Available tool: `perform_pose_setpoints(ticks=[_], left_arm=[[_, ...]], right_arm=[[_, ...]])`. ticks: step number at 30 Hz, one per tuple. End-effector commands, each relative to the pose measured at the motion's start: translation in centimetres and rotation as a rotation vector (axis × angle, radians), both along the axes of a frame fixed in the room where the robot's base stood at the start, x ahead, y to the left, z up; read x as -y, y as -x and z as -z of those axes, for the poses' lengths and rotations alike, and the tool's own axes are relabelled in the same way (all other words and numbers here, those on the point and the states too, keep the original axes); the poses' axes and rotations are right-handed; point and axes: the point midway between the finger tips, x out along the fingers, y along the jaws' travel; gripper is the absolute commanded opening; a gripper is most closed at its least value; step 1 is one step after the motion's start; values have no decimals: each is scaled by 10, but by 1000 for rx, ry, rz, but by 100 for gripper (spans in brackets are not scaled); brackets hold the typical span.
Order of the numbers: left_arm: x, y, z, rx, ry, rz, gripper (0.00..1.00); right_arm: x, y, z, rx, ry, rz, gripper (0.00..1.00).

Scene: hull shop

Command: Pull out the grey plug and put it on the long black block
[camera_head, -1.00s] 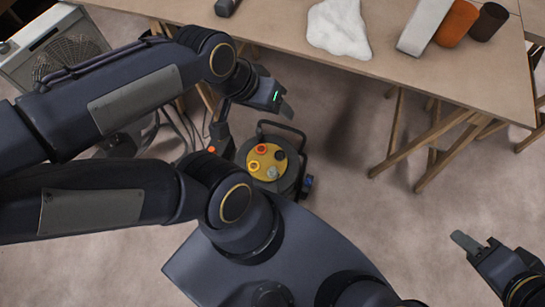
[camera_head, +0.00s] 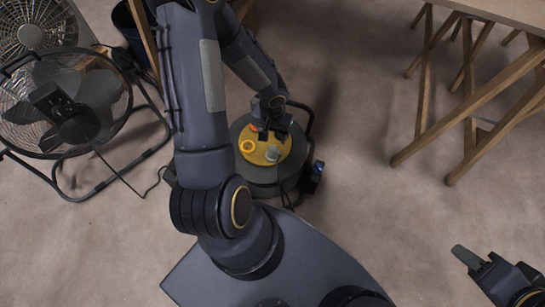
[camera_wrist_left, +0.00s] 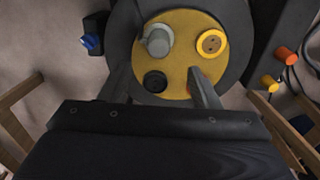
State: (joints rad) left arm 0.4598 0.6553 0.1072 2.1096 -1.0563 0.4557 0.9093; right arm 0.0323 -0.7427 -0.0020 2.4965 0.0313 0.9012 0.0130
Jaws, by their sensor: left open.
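The grey plug (camera_wrist_left: 157,40) stands in the yellow top disc (camera_wrist_left: 180,20) of a dark round cable reel. It also shows in the head view (camera_head: 271,153), just in front of my left gripper (camera_head: 274,130). My left gripper (camera_wrist_left: 160,88) is open and empty over the near part of the disc. The plug is beyond the fingertips in the wrist view, apart from them. My right gripper (camera_head: 480,259) is open and empty at the lower right, far from the reel. I cannot make out the long black block in either current view.
The reel has a tube frame and a blue part (camera_head: 318,168). A fan (camera_head: 65,110) stands left, wooden trestles (camera_head: 480,125) right.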

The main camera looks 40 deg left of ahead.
Motion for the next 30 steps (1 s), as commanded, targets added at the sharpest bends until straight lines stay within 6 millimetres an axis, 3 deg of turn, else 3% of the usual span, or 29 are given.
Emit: perform_pose_setpoints(ticks=[2, 17, 23, 30], left_arm=[[1, 0, 10, -4, 5, 1, 56], [2, 1, 15, -4, 7, 1, 56], [2, 1, 33, -5, 7, 2, 56], [2, 1, 68, -5, 7, 2, 56]], right_arm=[[0, 0, 5, 0, 0, 0, 36], [0, 0, 8, 0, 0, 0, 36], [0, 0, 22, 0, 0, 0, 36], [0, 0, 49, 0, 0, 0, 36]])
